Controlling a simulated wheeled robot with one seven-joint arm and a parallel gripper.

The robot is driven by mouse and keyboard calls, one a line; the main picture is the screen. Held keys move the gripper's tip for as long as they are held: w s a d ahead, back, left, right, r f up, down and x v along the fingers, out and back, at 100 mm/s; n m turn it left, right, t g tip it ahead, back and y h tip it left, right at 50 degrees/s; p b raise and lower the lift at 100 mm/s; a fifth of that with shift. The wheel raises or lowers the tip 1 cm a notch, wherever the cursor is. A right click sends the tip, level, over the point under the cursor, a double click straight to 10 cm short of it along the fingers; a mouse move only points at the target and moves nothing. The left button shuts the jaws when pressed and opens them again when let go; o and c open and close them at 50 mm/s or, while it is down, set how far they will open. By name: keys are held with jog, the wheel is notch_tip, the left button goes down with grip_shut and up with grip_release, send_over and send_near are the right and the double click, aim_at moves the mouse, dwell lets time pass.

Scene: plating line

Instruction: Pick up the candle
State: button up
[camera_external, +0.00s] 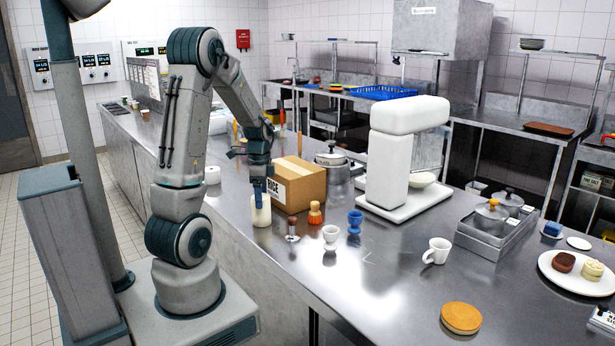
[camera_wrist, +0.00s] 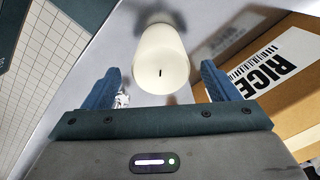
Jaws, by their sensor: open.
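A cream, cylindrical candle (camera_external: 261,212) stands upright on the steel counter, just left of a cardboard box. In the wrist view the candle (camera_wrist: 161,62) shows from above, its dark wick near the middle of its top. My gripper (camera_external: 259,192) points down at the candle from above. In the wrist view its two blue fingers (camera_wrist: 158,82) are open, one on each side of the candle's near edge, with gaps between them and the candle. Nothing is held.
The cardboard box (camera_external: 299,184) marked RICE stands close to the right finger. A small metal item (camera_external: 292,230), an orange-and-wood item (camera_external: 315,213), a white egg cup (camera_external: 330,238) and a blue egg cup (camera_external: 355,222) stand to the right. The white mixer-like machine (camera_external: 388,170) is behind them.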

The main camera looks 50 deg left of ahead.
jog(key=shift+s+a+f+p, duration=0.1)
jog(key=shift+f+p, duration=0.25)
jog(key=shift+f, duration=1.05)
jog(key=shift+a+f+p, duration=0.1)
jog(key=shift+f+p, duration=0.25)
jog(key=shift+f, duration=1.05)
jog(key=c, duration=1.2)
